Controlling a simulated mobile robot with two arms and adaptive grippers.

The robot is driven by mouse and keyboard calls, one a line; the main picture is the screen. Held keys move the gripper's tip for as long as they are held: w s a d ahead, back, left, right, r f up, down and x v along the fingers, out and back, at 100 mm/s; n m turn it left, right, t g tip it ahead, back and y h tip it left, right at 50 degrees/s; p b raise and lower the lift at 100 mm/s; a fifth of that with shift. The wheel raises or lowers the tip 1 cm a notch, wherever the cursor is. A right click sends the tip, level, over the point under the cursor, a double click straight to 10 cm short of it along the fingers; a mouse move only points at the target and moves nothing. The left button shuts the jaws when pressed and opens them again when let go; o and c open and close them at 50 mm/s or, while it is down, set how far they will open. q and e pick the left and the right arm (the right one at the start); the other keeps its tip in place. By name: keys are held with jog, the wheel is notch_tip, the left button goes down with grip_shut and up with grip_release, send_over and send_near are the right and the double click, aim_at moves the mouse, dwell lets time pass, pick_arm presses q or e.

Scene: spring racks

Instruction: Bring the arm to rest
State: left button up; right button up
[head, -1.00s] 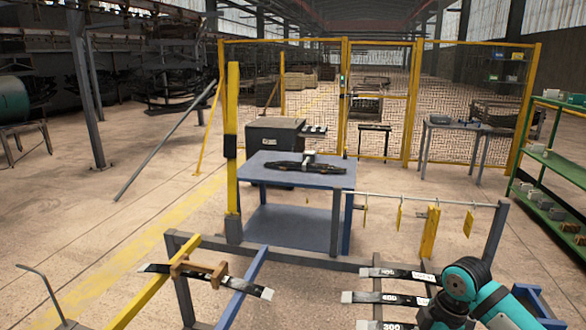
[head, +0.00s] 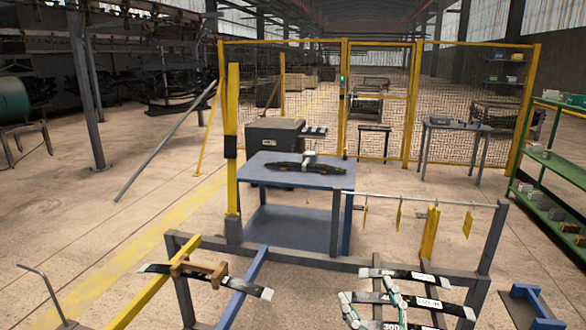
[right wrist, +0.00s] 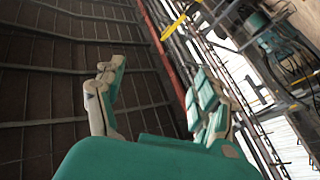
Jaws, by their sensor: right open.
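My right gripper (head: 367,293) is at the bottom edge of the head view, right of centre, in front of the dark leaf springs on the right rack. Its two teal and grey fingers stand apart with nothing between them. In the right wrist view the fingers (right wrist: 158,78) are also spread and empty, with a dark ribbed surface and a red beam behind them. Most of my right arm is out of the head view. My left gripper is not in view.
Leaf springs (head: 436,308) with white labels lie on the right rack, partly behind my gripper. Another leaf spring (head: 240,286) lies across the left rack. A blue table (head: 265,174) carries a dark spring assembly. A green shelf (head: 555,165) stands at right. The left floor is largely open.

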jog(key=s+d+f+m+g+h, duration=0.3)
jog(key=d+f+m+h, duration=0.15)
jog(key=f, duration=0.25)
jog(key=s+d+f+m+g+h, duration=0.3)
jog(key=s+d+f+g+h, duration=0.15)
jog(key=f, duration=0.35)
jog(key=s+a+f+n+g+y, duration=0.1)
jog(key=s+f+g, duration=0.45)
jog(key=s, duration=0.45)
jog(key=s+a+f+n+g+y, duration=0.1)
jog(key=s+f+g, duration=0.4)
jog(key=s, duration=0.4)
notch_tip(320, 180, down, 29)
jog(key=s, duration=0.3)
jog(key=s+d+f+g, duration=0.1)
jog(key=s+d+f, duration=0.1)
jog(key=s+f, duration=1.2)
jog(key=shift+s+d+n, duration=0.35)
jog(key=shift+s+d, duration=0.05)
jog(key=shift+s, duration=0.3)
